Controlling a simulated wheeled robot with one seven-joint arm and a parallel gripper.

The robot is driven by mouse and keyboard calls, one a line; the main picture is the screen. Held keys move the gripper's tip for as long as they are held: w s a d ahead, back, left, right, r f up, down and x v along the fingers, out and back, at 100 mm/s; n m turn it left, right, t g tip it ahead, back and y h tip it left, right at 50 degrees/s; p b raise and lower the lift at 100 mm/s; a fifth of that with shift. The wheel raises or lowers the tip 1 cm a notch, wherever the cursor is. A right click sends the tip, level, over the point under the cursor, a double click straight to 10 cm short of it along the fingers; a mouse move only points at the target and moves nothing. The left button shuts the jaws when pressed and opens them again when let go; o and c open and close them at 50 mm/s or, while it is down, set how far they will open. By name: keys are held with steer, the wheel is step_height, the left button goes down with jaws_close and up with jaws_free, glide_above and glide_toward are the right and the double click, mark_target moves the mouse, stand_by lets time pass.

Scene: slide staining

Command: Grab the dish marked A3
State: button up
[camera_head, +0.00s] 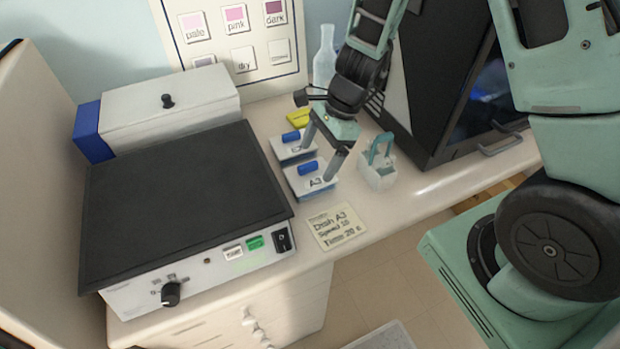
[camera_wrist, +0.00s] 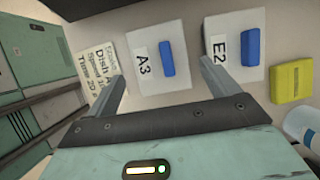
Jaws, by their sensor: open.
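The dish marked A3 (camera_head: 312,181) is a pale square dish with a blue handle on its lid, sitting on the counter. In the wrist view the A3 dish (camera_wrist: 154,72) lies ahead, with its label to the left of the blue handle. A second similar dish (camera_head: 294,147) stands just behind it; the wrist view shows this one (camera_wrist: 232,42) marked E2. My gripper (camera_head: 322,147) is open and empty, fingers pointing down beside the dishes. In the wrist view the open fingers (camera_wrist: 168,90) frame the A3 dish from below, one finger toward E2.
A note card (camera_head: 338,227) reading Dish A3 lies in front. A white carrier with a teal handle (camera_head: 379,170) stands right of the dishes, and a yellow block (camera_head: 299,118) behind them. A black-topped machine (camera_head: 185,200) is close on the left; a dark-fronted cabinet (camera_head: 440,80) is at right.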

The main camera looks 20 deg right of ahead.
mark_target(310, 174)
steer(key=x, duration=0.6)
steer(key=shift+f, duration=0.3)
steer(key=c, duration=0.9)
